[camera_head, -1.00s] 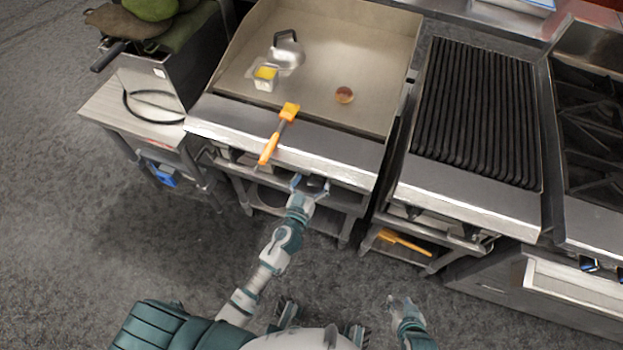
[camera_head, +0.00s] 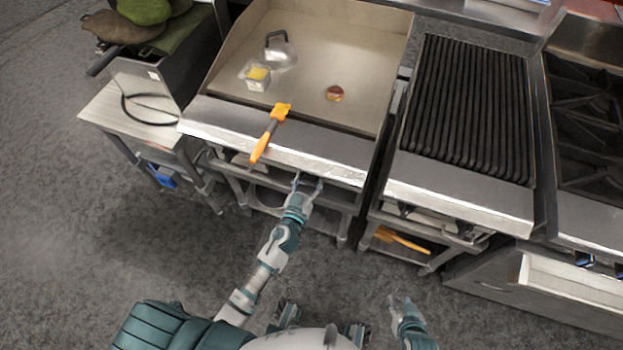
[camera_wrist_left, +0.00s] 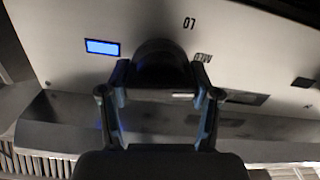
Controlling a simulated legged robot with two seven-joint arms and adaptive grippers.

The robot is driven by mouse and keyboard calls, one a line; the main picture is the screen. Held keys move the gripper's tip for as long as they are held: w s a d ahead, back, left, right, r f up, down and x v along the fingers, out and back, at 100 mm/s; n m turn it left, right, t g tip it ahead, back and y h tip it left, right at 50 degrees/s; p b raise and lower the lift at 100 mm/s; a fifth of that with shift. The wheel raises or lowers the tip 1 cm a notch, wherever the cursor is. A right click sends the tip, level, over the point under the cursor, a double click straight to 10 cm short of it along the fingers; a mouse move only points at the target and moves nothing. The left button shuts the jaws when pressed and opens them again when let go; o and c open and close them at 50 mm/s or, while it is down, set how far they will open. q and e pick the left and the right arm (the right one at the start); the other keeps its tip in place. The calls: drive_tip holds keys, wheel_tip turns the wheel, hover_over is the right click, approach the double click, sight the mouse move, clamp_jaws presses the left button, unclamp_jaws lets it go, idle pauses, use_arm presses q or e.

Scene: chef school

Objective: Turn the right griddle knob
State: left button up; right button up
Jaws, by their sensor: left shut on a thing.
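The griddle (camera_head: 350,45) stands ahead, its front panel mostly hidden under the steel front ledge in the head view. My left gripper (camera_head: 308,182) reaches this panel below the ledge, right of its middle. In the left wrist view a dark round knob (camera_wrist_left: 160,60) sits on the panel, and my left gripper (camera_wrist_left: 160,92) has a finger on each side of it, shut on it. The knob's turn angle cannot be told. My right gripper (camera_head: 402,302) is open and empty, low over the floor, away from the griddle.
An orange-handled brush (camera_head: 266,138) lies across the griddle ledge above my left arm. A metal press (camera_head: 281,52), a small container (camera_head: 257,77) and a round patty-like item (camera_head: 334,93) are on the griddle plate. A ridged grill (camera_head: 466,110) stands to the right.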

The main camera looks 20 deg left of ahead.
use_arm(q)
drive_tip(key=shift+a+m, duration=0.15)
drive_tip(key=shift+m, duration=0.85)
drive_tip(key=m, duration=0.2)
drive_tip(key=shift+d+r+m, duration=0.1)
drive_tip(key=shift+d+m, duration=0.2)
drive_tip(key=m, duration=0.3)
drive_tip(key=shift+m, duration=0.3)
drive_tip(key=m, duration=0.3)
drive_tip(key=shift+m, duration=0.4)
drive_tip(key=m, duration=0.2)
drive_tip(key=shift+d+f+m, duration=0.1)
drive_tip(key=shift+f+m, duration=0.15)
drive_tip(key=shift+m, duration=0.05)
drive_tip(key=m, duration=0.3)
drive_tip(key=shift+f, duration=0.1)
drive_tip(key=shift+f+m, duration=0.1)
drive_tip(key=shift+m, duration=0.9)
use_arm(e)
drive_tip(key=shift+s+f+g+h, duration=0.15)
drive_tip(key=shift+s+g+h, duration=0.15)
drive_tip(key=shift+s+g, duration=0.5)
use_arm(q)
drive_tip(key=shift+s+f, duration=0.1)
use_arm(e)
drive_tip(key=shift+s, duration=0.2)
